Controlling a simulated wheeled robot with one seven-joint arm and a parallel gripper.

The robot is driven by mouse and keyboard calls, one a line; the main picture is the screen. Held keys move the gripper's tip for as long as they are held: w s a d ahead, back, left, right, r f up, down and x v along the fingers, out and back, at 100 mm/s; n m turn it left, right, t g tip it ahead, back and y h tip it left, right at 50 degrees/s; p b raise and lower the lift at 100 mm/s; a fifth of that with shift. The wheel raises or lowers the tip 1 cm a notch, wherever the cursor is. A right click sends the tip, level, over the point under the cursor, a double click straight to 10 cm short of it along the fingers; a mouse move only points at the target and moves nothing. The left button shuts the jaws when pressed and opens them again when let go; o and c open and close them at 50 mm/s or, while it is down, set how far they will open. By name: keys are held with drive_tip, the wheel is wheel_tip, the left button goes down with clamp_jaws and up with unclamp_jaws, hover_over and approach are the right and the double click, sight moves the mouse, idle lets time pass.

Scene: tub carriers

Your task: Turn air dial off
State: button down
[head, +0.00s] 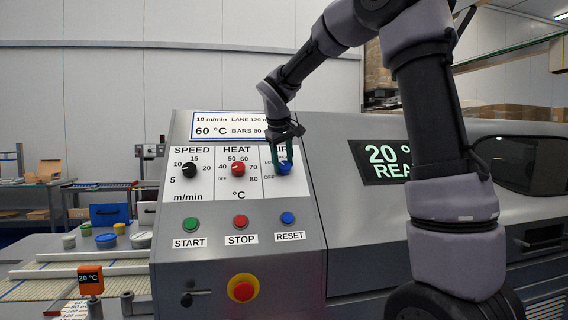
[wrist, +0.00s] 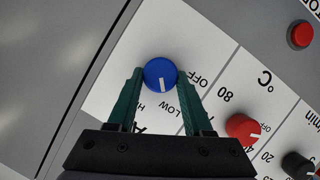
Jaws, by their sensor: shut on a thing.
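The blue air dial (head: 284,168) is the right-hand knob in the top row of the control panel, under a label mostly hidden by my gripper. My gripper (head: 283,161) is shut on it from above. In the wrist view the dial (wrist: 160,73) sits between the two green fingertips (wrist: 160,80). Its white pointer line aims down in that view, towards the LOW mark. The OFF mark is to the right of the pointer there, and HI is to the left.
The red heat dial (head: 238,169) and black speed dial (head: 189,169) stand to the left. Below are the green start (head: 192,224), red stop (head: 240,221) and blue reset (head: 287,217) buttons. A red emergency knob (head: 243,288) on yellow is lowest. A display (head: 389,162) is at right.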

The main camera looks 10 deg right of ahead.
drive_tip(key=n, duration=0.1)
drive_tip(key=n+h, duration=0.1)
drive_tip(key=n, duration=0.1)
drive_tip(key=shift+s+a+t, duration=0.1)
drive_tip(key=shift+a+t, duration=0.1)
drive_tip(key=shift+t, duration=0.1)
drive_tip(key=n+t+h, duration=0.1)
drive_tip(key=n, duration=0.2)
drive_tip(key=shift+s+f, duration=0.1)
drive_tip(key=shift+f, duration=0.05)
drive_tip(key=n+t, duration=0.1)
drive_tip(key=n, duration=0.2)
drive_tip(key=n+t+h, duration=0.1)
drive_tip(key=n, duration=0.2)
drive_tip(key=shift+s+a+f, duration=0.1)
drive_tip(key=shift+s+f, duration=0.05)
drive_tip(key=shift+f, duration=0.05)
drive_tip(key=shift+c, duration=1.5)
unclamp_jaws()
